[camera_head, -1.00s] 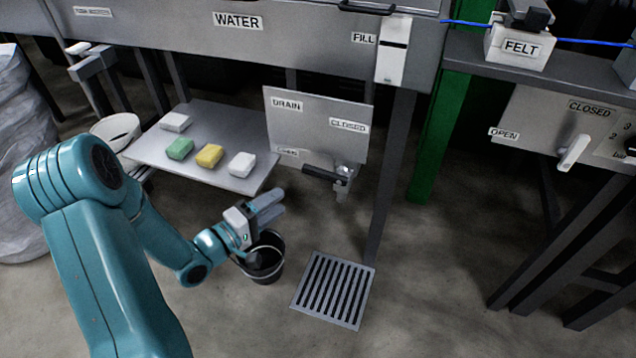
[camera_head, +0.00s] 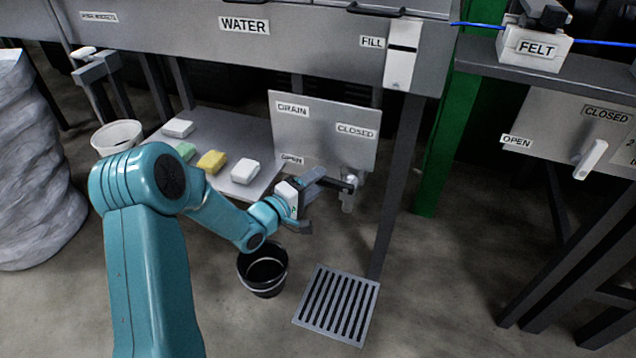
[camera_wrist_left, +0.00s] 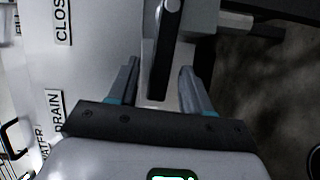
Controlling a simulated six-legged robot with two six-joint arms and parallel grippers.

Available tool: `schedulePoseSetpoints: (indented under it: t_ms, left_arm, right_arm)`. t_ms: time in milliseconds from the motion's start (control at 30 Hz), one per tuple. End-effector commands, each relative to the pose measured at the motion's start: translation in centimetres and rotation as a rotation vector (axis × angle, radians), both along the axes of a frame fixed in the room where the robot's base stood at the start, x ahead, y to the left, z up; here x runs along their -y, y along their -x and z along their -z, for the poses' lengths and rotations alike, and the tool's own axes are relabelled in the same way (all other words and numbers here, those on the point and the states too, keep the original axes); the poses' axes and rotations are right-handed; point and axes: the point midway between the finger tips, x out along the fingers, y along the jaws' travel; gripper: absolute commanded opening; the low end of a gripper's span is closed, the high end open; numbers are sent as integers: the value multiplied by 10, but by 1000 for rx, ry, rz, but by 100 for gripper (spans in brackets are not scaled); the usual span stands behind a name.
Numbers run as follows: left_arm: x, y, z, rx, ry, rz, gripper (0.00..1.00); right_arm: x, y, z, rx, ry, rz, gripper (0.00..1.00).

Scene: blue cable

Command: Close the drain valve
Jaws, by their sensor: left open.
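The drain valve (camera_head: 350,190) hangs below a grey panel (camera_head: 325,130) marked DRAIN, with a CLOSED label at its right and an OPEN label at its lower left. Its dark handle (camera_head: 340,184) points left toward the OPEN side and is partly hidden by my gripper. My left gripper (camera_head: 322,182) is at the handle, just left of the valve body. In the left wrist view, my open fingers (camera_wrist_left: 158,85) stand on either side of the dark handle (camera_wrist_left: 165,50). I cannot tell whether they touch it. My right gripper is not in view.
A black bucket (camera_head: 262,270) and a floor grate (camera_head: 337,305) lie below the valve. A low shelf (camera_head: 225,125) with several coloured blocks is at the left. A table leg (camera_head: 397,180) stands close to the right of the valve.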

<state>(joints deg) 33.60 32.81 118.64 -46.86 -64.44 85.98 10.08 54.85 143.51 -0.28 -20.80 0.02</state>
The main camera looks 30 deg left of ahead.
Motion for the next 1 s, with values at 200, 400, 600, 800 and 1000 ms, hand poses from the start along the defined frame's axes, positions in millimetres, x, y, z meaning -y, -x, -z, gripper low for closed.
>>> schedulePoseSetpoints:
  t_ms: [200,400,600,800,1000]
  left_arm:
    - [2,-14,0,0,1,0,49]
    - [2,-14,0,0,1,-1,49]
    - [2,-14,0,0,1,-1,0]
    - [2,-14,0,-1,-4,0,0]
    - [3,-14,-5,-13,-53,0,0]
  right_arm:
    - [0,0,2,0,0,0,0]
    - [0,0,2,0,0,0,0]
    - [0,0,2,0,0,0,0]
    - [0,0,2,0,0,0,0]
    - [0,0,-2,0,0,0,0]
